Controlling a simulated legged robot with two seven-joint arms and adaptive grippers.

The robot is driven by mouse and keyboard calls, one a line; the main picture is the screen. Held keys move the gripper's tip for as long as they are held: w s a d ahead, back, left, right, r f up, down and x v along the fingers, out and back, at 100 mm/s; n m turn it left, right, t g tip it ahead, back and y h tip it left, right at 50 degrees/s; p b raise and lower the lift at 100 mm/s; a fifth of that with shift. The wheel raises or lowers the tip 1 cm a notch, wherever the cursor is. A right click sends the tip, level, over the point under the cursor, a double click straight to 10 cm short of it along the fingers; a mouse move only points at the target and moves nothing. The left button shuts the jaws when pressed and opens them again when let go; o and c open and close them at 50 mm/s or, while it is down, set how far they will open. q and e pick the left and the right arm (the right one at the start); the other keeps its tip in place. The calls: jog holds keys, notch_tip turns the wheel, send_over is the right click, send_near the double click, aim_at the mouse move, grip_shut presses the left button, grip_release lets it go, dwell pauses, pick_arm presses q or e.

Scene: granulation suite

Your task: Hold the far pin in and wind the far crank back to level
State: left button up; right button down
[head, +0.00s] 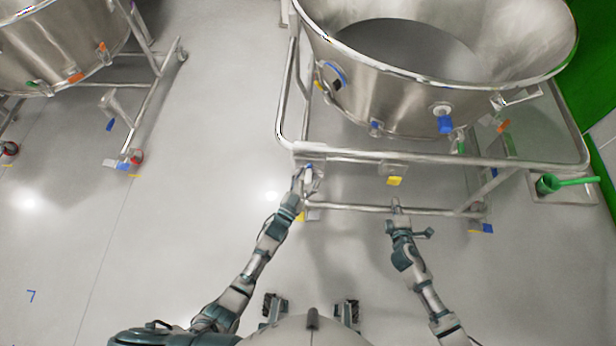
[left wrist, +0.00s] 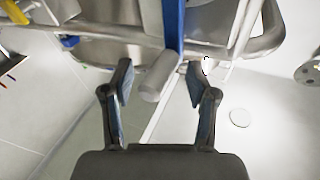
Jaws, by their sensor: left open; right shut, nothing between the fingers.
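My left gripper (head: 306,184) is at the near left corner of the steel bin's frame, beside a small blue part (head: 308,168). In the left wrist view its fingers (left wrist: 160,92) are open, either side of a grey cylindrical knob (left wrist: 157,76) next to a blue bar (left wrist: 173,25). The knob and bar look like a crank, but I cannot be sure; contact is not clear. My right gripper (head: 396,205) is shut and empty at the lower front rail, below a yellow tag (head: 394,181). I cannot tell which part is the far pin.
The large open steel bin (head: 400,100) stands on a tubular frame (head: 440,158) in front of me. A green-handled item (head: 560,182) lies on a side shelf at right. Another wheeled bin (head: 60,45) stands at upper left.

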pick_arm(q)
jog(key=s, duration=0.9)
jog(key=shift+s, duration=0.35)
